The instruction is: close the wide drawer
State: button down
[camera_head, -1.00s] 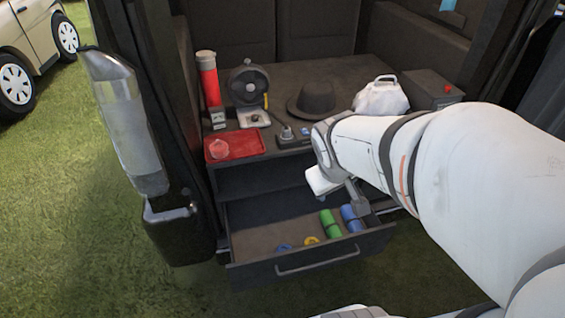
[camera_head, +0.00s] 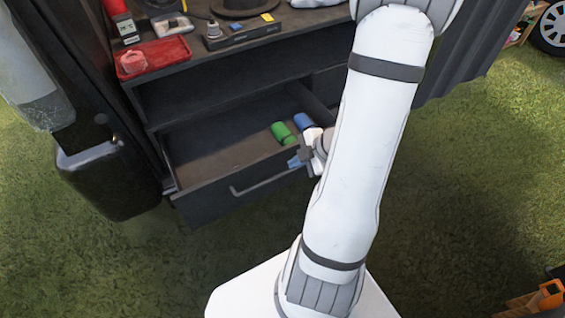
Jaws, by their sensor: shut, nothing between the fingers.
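The wide drawer (camera_head: 250,195) is pulled out below the shelf at the back of the vehicle. It is dark, with a bar handle (camera_head: 265,183) on its front. My gripper (camera_head: 296,162) is at the right part of the drawer front, near the right end of the handle. It is shut and holds nothing. I cannot tell whether it touches the drawer. My white arm hides the drawer's right end.
Above the drawer is an open dark compartment (camera_head: 215,90). On the deck are a red tray (camera_head: 152,57), a hat (camera_head: 240,8) and a small device (camera_head: 215,36). An open vehicle door panel (camera_head: 105,170) stands at the left. Grass in front is free.

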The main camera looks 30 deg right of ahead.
jog(key=b, duration=0.6)
send_near(262, 166)
notch_tip(262, 166, down, 5)
jog(key=s+a, duration=0.2)
jog(key=w, duration=0.1)
jog(key=w+r, duration=0.1)
jog(key=w, duration=0.1)
jog(key=shift+w+d+b, duration=0.25)
jog(key=shift+w+b, duration=0.05)
jog(key=shift+w, duration=0.3)
